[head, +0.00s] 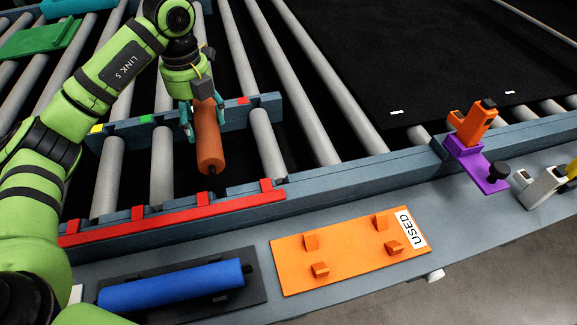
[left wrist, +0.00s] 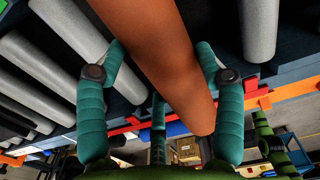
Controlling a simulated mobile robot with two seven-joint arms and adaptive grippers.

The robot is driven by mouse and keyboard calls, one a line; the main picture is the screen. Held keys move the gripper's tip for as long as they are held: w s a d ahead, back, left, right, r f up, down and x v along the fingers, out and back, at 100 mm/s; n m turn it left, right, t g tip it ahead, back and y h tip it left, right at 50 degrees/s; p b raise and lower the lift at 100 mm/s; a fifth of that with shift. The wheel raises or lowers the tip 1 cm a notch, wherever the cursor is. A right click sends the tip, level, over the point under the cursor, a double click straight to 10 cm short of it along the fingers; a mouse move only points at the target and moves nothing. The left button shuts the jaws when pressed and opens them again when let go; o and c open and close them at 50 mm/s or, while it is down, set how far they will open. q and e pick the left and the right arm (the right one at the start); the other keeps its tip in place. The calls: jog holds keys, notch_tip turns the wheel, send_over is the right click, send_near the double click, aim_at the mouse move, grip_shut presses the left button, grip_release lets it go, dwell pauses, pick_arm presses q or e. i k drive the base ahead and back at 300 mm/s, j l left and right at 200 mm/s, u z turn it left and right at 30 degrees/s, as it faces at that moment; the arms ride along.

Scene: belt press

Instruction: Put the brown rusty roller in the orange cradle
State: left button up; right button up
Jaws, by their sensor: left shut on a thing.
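The brown rusty roller (head: 208,138) is held by my left gripper (head: 200,112) above the gap in the roller bed in the head view. In the left wrist view the roller (left wrist: 165,65) runs between the teal fingers of my left gripper (left wrist: 158,90), which is shut on it. The orange cradle (head: 345,247) is a flat plate with several upright holders and a "USED" label, lying on the grey ledge at the front. Nothing rests in it. The left gripper is up and to the left of the cradle. My right gripper is not in view.
A blue roller (head: 172,286) lies on a black cradle (head: 256,292) left of the orange one. A red strip (head: 180,215) edges the frame between bed and ledge. An orange and purple clamp (head: 478,150) stands at right. Grey rollers (head: 268,142) flank the gap.

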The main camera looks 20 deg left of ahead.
aim_at(352, 247)
jog(key=k+l, duration=0.8)
